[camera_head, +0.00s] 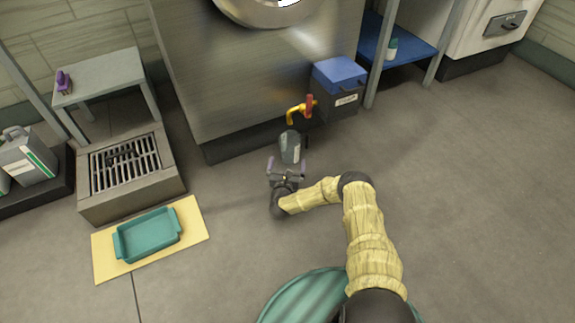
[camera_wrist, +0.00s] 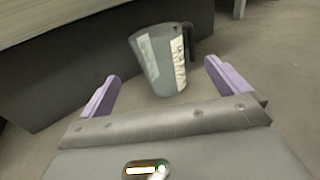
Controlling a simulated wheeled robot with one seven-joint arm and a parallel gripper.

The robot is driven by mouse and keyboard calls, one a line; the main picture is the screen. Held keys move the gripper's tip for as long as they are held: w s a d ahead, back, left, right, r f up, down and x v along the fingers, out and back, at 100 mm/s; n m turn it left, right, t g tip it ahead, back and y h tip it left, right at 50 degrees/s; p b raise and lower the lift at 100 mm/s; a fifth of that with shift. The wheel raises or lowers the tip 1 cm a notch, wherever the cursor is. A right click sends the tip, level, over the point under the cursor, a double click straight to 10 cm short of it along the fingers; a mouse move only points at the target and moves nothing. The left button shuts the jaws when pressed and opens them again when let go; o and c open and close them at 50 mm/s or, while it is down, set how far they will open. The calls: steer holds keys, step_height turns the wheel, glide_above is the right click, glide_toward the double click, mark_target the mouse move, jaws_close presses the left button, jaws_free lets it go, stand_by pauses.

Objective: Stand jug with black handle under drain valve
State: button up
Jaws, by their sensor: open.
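The jug (camera_head: 291,148) is grey with a pale measuring strip and a black handle (camera_wrist: 188,38). It stands upright on the floor in front of the steel machine. In the wrist view the jug (camera_wrist: 158,62) is ahead of my gripper, its handle at the upper right. The drain valve (camera_head: 300,108) is a yellow pipe with a red handle on the machine's front; in the head view its outlet appears just above the jug. I cannot tell whether the jug is directly below it. My gripper (camera_head: 287,167) is open and empty, its purple fingers (camera_wrist: 162,88) apart, short of the jug.
A blue-lidded grey bin (camera_head: 339,88) is close to the right of the valve. At left are a floor drain grate (camera_head: 125,164), a teal tray (camera_head: 148,235) on a yellow mat (camera_head: 193,226) and a low table (camera_head: 100,78). The floor at right is clear.

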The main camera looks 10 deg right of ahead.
steer(key=w+a+r+n+g+y, duration=0.1)
steer(key=w+a+r+n+y, duration=0.2)
steer(key=a+r+n+y, duration=0.55)
steer(key=s+a+r+n+g, duration=0.1)
steer(key=s+r+n+g, duration=0.65)
steer(key=n, duration=0.85)
steer(key=s+d+r+n+g+h, duration=0.1)
steer(key=s+d+r+n, duration=0.3)
steer(key=s, duration=0.6)
steer(key=s+d+r+n+g+h, duration=0.1)
steer(key=s+d+r+n+g, duration=0.1)
steer(key=s+d+r+n, duration=0.3)
steer(key=s+d+r+n+g+h, duration=0.2)
steer(key=s+d+r+n, duration=0.2)
steer(key=s+r, duration=0.5)
steer(key=s+n, duration=0.1)
steer(key=s, duration=0.6)
steer(key=shift+s+d+g, duration=0.25)
steer(key=shift+d+g, duration=0.05)
steer(key=shift+g, duration=0.05)
